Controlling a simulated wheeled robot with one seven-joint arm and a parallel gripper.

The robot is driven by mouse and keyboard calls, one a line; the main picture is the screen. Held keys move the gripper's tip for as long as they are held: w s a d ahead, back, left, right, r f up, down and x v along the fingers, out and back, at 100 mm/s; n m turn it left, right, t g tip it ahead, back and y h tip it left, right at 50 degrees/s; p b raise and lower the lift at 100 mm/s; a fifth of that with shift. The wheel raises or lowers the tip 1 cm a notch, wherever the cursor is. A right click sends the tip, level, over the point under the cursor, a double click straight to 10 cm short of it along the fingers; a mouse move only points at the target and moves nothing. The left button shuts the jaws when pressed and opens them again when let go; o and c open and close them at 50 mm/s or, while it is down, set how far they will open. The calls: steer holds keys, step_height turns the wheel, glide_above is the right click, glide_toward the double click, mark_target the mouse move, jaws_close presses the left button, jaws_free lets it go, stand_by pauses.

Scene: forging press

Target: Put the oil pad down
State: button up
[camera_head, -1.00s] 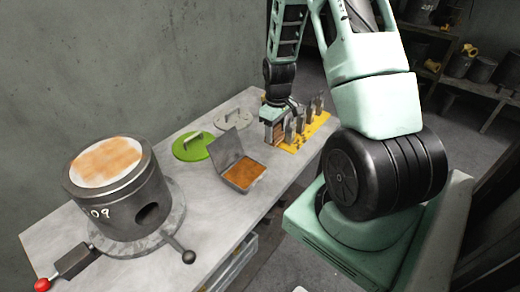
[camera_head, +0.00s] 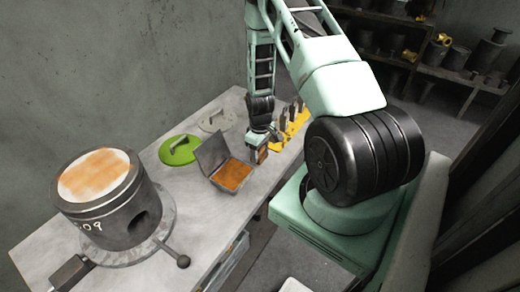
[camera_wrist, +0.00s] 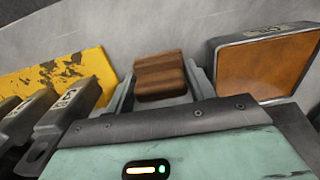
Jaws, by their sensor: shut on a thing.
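My gripper (camera_head: 263,143) is shut on the oil pad (camera_wrist: 160,80), a small brown block with a wooden, grooved back. In the wrist view the pad sits between the two fingers (camera_wrist: 162,88). In the head view the pad (camera_head: 261,154) shows as a small brown patch under the gripper, just right of the open tin. Its underside is hidden, and I cannot tell whether it touches the table.
An open grey tin (camera_head: 217,182) with an orange-brown filling lies left of my gripper. A yellow rack (camera_head: 293,128) with upright metal pieces is to the right.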

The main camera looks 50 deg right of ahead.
steer(key=shift+f, duration=0.1)
steer(key=shift+f, duration=0.15)
steer(key=o, duration=0.9)
steer(key=shift+r, duration=0.2)
